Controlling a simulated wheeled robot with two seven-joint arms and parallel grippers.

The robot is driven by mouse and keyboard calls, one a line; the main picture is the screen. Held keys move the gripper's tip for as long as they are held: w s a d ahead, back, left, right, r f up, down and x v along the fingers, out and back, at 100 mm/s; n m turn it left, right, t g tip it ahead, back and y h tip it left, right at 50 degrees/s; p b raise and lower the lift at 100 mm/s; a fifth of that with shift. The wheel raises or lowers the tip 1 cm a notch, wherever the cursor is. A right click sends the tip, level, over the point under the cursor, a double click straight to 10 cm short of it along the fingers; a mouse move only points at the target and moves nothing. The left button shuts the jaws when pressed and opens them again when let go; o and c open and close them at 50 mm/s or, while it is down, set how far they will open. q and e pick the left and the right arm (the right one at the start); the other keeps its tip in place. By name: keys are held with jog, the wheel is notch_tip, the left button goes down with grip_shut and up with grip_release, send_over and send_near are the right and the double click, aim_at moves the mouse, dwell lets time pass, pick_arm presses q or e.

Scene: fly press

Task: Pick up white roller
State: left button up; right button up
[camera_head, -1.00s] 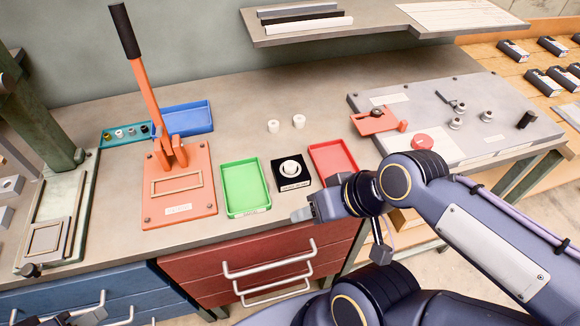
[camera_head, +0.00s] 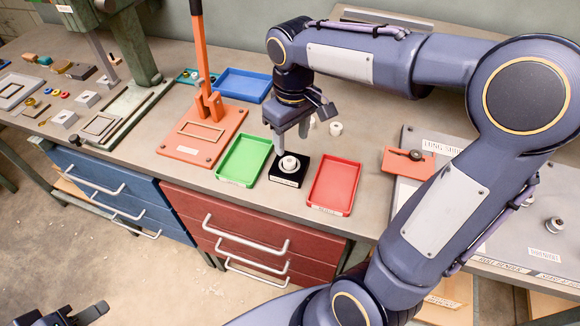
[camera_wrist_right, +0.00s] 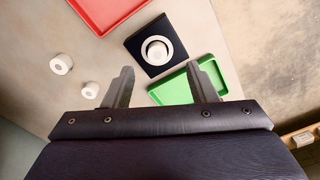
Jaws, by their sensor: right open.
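A white roller (camera_head: 289,163) sits in a black square holder (camera_head: 287,178) on the bench, and in the right wrist view it shows (camera_wrist_right: 157,51) ahead of the fingers. My right gripper (camera_head: 291,139) points down above the bench, just behind the holder. Its fingers (camera_wrist_right: 163,84) are apart with nothing between them. Two other white rollers stand on the bench: one (camera_head: 336,128) is in plain sight, the other (camera_head: 312,122) is partly hidden by my gripper. Both show in the right wrist view, (camera_wrist_right: 61,64) and (camera_wrist_right: 90,90). My left gripper (camera_head: 65,314) is low at the left, away from the bench.
A green tray (camera_head: 221,174) lies left of the holder and a red tray (camera_head: 317,197) right of it. A blue tray (camera_head: 264,82) and an orange press (camera_head: 177,146) stand behind to the left.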

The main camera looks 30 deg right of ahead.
aim_at(290, 161)
jog(key=shift+w+a+f, duration=0.1)
jog(key=shift+w+f, duration=0.1)
jog(key=shift+w, duration=0.05)
jog(key=shift+f, duration=0.35)
jog(key=f, duration=0.7)
jog(key=shift+w+d, duration=0.2)
jog(key=shift+w, duration=0.1)
jog(key=shift+c, duration=0.4)
jog(key=c, duration=1)
jog(key=shift+r, duration=0.1)
jog(key=shift+c, duration=0.2)
